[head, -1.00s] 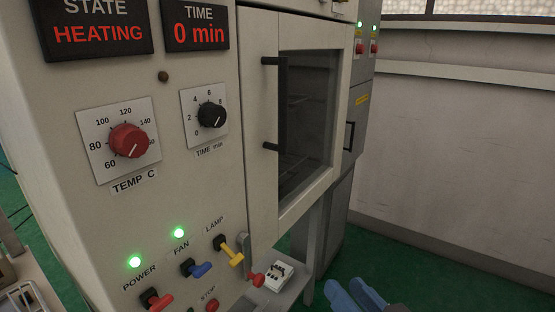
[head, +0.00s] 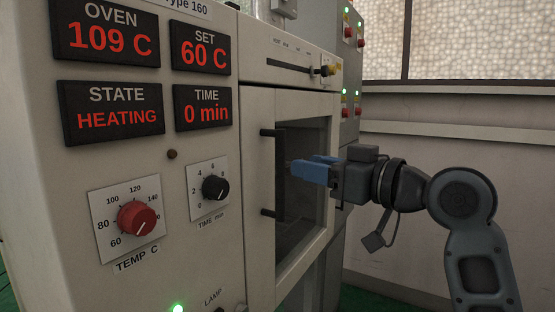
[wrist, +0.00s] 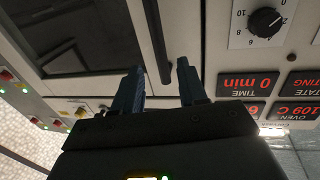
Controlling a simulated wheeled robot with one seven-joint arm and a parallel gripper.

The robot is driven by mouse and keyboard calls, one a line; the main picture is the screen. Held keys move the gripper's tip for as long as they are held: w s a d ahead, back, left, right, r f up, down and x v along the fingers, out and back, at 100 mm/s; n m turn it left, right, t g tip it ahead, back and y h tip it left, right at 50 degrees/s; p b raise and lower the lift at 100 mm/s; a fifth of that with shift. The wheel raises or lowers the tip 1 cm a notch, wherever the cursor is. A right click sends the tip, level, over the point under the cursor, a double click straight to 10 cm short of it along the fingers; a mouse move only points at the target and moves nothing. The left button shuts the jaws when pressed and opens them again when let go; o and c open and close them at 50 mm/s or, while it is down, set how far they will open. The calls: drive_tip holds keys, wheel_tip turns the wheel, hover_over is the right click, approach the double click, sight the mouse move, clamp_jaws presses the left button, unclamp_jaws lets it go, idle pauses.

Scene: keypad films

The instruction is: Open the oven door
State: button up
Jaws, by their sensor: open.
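The oven door (head: 262,240) is shut, with a dark window (head: 306,215) and a black vertical bar handle (head: 280,185) on its left side. My gripper (head: 291,168) is open, with blue fingers pointing left at the handle's middle height, just right of the bar in the head view. In the wrist view, the handle (wrist: 160,42) runs into the gap between my two fingers (wrist: 158,78), one on each side in the picture. The fingers are not closed on it. I cannot tell whether they touch the bar or are level with it in depth.
The control panel left of the door has a red temperature knob (head: 137,218), a black time knob (head: 215,187) and displays reading 109 C, set 60 C, HEATING, 0 min. A panel with a yellow-tipped switch (head: 328,70) is above the door. A grey cabinet (head: 350,60) stands behind.

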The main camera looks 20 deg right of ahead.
sight(284, 160)
drive_tip(key=shift+w+a+r, duration=0.15)
drive_tip(key=shift+w+a, duration=0.1)
drive_tip(key=shift+w, duration=0.25)
drive_tip(key=p+x, duration=0.1)
drive_tip(key=x, duration=0.5)
drive_tip(key=shift+w+a, duration=0.15)
drive_tip(key=shift+w, duration=0.2)
clamp_jaws()
